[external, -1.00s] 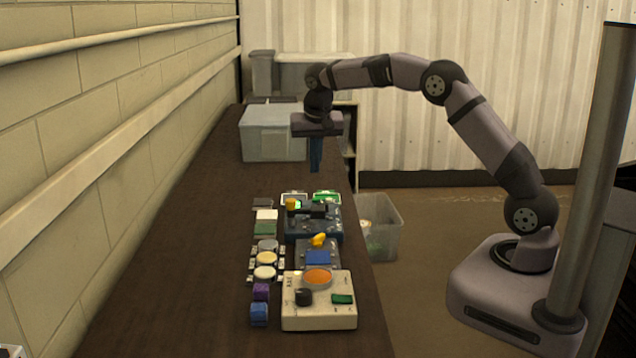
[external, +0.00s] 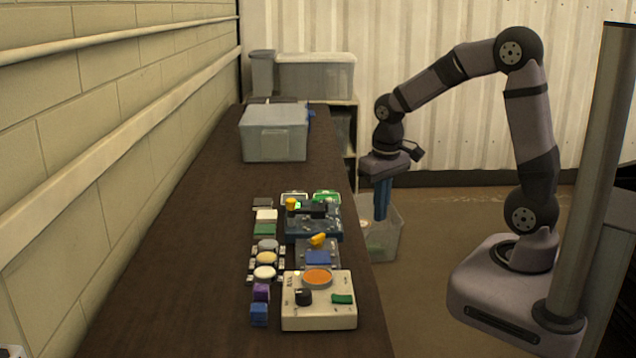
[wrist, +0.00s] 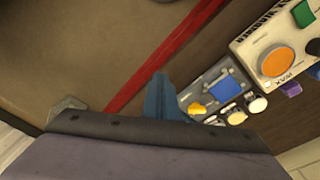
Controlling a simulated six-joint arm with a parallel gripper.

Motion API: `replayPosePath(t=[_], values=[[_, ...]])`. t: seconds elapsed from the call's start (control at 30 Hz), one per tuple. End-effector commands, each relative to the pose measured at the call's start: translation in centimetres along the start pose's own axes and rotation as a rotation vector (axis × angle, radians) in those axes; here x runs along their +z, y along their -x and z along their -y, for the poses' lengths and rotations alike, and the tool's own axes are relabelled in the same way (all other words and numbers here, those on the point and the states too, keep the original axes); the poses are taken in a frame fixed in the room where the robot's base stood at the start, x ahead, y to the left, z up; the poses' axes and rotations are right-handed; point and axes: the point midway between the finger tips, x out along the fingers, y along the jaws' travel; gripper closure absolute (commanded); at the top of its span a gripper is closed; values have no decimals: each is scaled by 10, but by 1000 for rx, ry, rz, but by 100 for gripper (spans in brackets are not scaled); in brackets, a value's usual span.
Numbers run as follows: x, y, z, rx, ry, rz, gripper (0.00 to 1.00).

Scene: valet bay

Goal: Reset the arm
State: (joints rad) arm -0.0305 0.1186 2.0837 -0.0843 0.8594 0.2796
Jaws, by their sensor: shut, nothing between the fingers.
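My gripper (external: 382,198) is at the end of my arm, which is folded back to the right of the brown table (external: 205,215). Its blue fingers point down in front of the clear bin (external: 391,243) beside the table, and I cannot tell whether they reach inside it. The fingers are together and hold nothing. In the wrist view, the blue fingers (wrist: 160,95) show at the centre, with the table's red edge (wrist: 165,55) beyond them.
A cream panel (external: 320,322) with an orange disc, a dark blue device (external: 313,232), and several small blocks and discs stand on the near table. A yellow piece (external: 317,240) lies behind the panel. A grey lidded box (external: 275,145) stands at the back. The table's left side is clear.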

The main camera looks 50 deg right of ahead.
Motion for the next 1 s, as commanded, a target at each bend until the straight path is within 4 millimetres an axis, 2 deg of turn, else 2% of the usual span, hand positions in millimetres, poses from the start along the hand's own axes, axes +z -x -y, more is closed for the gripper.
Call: replayPosePath(t=[0.03,0.2,0.3,0.4,0.57,1.0], values=[[23,-5,-4,-8,27,16,100],[84,-21,-13,-31,119,55,100],[110,-28,-16,-42,155,71,100],[127,-32,-19,-48,179,81,100],[138,-36,-20,-52,194,87,100],[139,-36,-20,-52,195,88,100]])
